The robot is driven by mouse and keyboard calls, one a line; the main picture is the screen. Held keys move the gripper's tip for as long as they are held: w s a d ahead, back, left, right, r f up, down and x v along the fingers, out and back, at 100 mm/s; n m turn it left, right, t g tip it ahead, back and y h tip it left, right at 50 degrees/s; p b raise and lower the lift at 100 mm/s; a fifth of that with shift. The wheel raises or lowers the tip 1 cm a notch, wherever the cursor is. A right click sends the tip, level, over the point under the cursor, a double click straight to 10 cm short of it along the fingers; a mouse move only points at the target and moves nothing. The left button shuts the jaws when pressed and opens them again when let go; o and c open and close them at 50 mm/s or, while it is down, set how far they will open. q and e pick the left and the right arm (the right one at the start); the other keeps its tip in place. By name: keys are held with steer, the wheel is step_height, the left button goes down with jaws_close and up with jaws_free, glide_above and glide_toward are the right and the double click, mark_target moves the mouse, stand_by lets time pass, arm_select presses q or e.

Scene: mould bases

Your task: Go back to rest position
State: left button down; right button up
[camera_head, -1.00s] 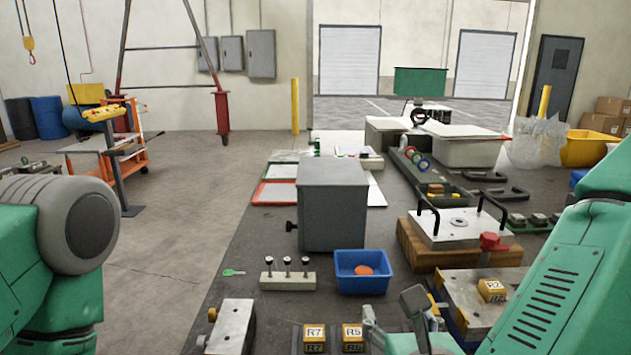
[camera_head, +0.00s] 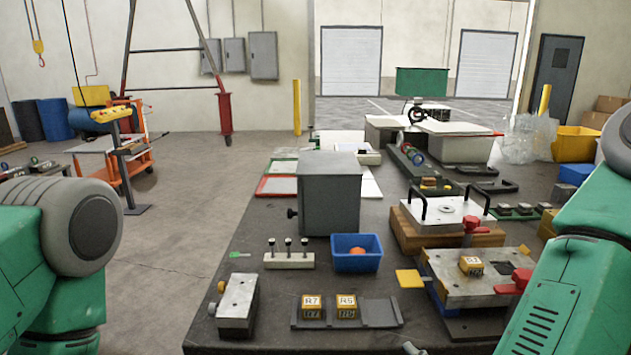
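My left arm comes in at the left edge, but its gripper is out of view. My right arm fills the lower right. Only a small grey tip of what looks like my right gripper (camera_head: 412,348) shows at the bottom edge, so I cannot tell whether it is open or shut. Two yellow marked blocks, R7 (camera_head: 313,306) and R5 (camera_head: 346,306), sit in a dark grey rack (camera_head: 380,313) on the table. A third yellow block (camera_head: 471,266) sits on a metal mould plate (camera_head: 448,287) with red clamp handles, left of my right arm.
A steel block (camera_head: 237,303), a pin holder (camera_head: 289,261), a blue bin (camera_head: 356,262) with an orange item, and a grey box (camera_head: 329,195) stand on the dark table (camera_head: 255,240). A handled plate (camera_head: 446,212) lies behind the mould plate.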

steer(key=s+d+f+n+g, duration=0.2)
steer(key=s+f+n+g, duration=0.15)
steer(key=f+n, duration=0.4)
steer(key=s+d+f+n+g, duration=0.2)
steer(key=s+f+n, duration=0.2)
steer(key=f+n, duration=0.35)
steer(key=s+d+f+n+g+h, duration=0.1)
steer(key=s+d+f+n+g, duration=0.5)
steer(key=s+d+f+n, duration=0.3)
steer(key=s+d+n, duration=0.3)
steer(key=n, duration=0.2)
steer(key=shift+s+d+h, duration=0.3)
steer(key=shift+s+d, duration=0.05)
steer(key=shift+a, duration=0.1)
